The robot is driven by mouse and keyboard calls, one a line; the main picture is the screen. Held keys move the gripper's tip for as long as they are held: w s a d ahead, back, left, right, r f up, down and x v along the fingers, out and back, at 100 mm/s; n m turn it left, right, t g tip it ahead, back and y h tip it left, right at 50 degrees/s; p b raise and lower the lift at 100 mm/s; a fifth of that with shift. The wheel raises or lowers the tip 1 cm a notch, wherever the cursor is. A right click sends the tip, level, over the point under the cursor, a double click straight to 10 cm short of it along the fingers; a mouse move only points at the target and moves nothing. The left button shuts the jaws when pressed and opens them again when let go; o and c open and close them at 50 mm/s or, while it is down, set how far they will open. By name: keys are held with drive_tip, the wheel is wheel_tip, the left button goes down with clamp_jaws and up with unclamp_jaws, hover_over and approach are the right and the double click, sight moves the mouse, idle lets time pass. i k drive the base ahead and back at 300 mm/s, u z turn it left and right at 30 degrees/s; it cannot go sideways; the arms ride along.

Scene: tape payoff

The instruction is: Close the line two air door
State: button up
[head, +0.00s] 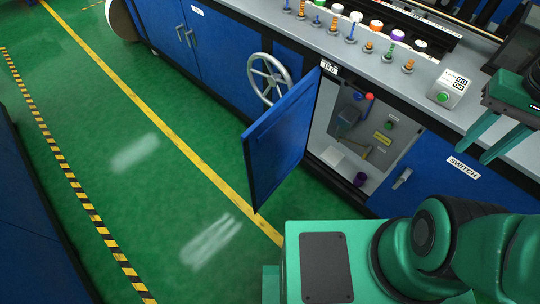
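A blue cabinet door (280,143) stands open on the long machine, hinged at its left side and swung out over the green floor. Its small label (329,67) sits on the frame above the opening and is hard to read. Behind the door is a grey compartment (330,120) with a red knob, a green button, yellow labels and pipe-like parts. My gripper (490,143) is at the right edge, above the counter and apart from the door. Its two green fingers are spread with nothing between them.
A handwheel (270,78) sits on the machine front left of the door. A "SWITCH" panel (463,168) with a latch handle is to the right. Spools and pegs line the grey counter (375,52). Green floor (150,130) with a yellow line is clear at left.

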sight(272, 147)
drive_tip(key=u, duration=0.4)
drive_tip(key=i, duration=0.15)
drive_tip(key=u, duration=1.5)
drive_tip(key=i, duration=2)
drive_tip(key=z, duration=0.55)
drive_tip(key=i, duration=1.6)
drive_tip(key=z, duration=0.5)
